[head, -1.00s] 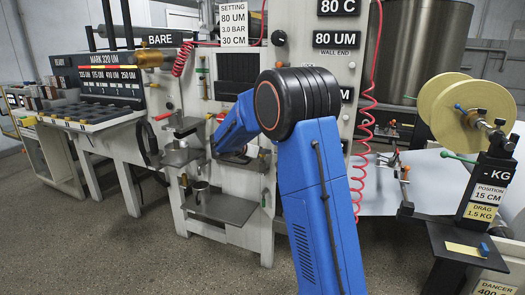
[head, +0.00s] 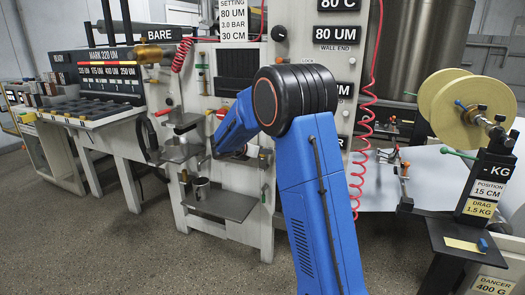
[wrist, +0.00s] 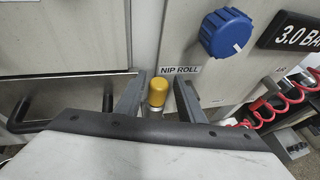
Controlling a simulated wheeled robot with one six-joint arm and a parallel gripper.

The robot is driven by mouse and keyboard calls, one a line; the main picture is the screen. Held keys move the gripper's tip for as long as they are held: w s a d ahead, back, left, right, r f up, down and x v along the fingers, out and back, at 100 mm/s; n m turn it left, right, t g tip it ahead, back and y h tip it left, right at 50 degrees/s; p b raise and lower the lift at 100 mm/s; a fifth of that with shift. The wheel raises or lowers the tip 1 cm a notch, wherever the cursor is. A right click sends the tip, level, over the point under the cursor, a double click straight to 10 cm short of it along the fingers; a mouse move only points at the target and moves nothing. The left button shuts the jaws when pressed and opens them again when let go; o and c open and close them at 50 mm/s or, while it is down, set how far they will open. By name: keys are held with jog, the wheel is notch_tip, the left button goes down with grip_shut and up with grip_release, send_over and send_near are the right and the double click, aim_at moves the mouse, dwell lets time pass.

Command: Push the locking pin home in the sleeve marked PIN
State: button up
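My gripper (wrist: 158,98) points at the machine front in the wrist view. Its two grey fingers stand apart, one on each side of a yellow-capped pin (wrist: 157,92) with a pale metal shank. A gap shows between the left finger and the cap; the right finger is closer, and I cannot tell if it touches. The shank's lower end is hidden behind my gripper's body. No sleeve marked PIN is readable in any view. In the head view my blue arm reaches to the machine front and hides the gripper.
A NIP ROLL label (wrist: 181,70) and a blue knob (wrist: 226,32) are above and right of the pin. A dark bar handle (wrist: 30,118) is at left. In the head view, a shelf (head: 228,207) with a metal cup (head: 201,188) juts out below my forearm.

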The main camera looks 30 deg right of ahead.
jog(key=shift+w+r, duration=0.1)
jog(key=v, duration=1.7)
jog(key=shift+s+a, duration=0.15)
jog(key=shift+s, duration=0.05)
jog(key=s+d+f+m+g+y, duration=0.2)
jog(key=s+m+y, duration=0.65)
jog(key=s, duration=1.75)
jog(key=s+a+f+m+y, duration=0.1)
jog(key=s+a+f+m, duration=0.1)
jog(key=s, duration=0.4)
jog(key=s+a+f+m+t+y, duration=0.1)
jog(key=s+a+f+m, duration=0.1)
jog(key=s+a+m, duration=0.2)
jog(key=s+a+f+m+y, duration=0.2)
jog(key=s+a+m, duration=0.1)
jog(key=s+m, duration=0.5)
jog(key=shift+s+a+t, duration=0.25)
jog(key=shift+s+t, duration=0.05)
jog(key=shift+s, duration=0.75)
jog(key=shift+f, duration=0.1)
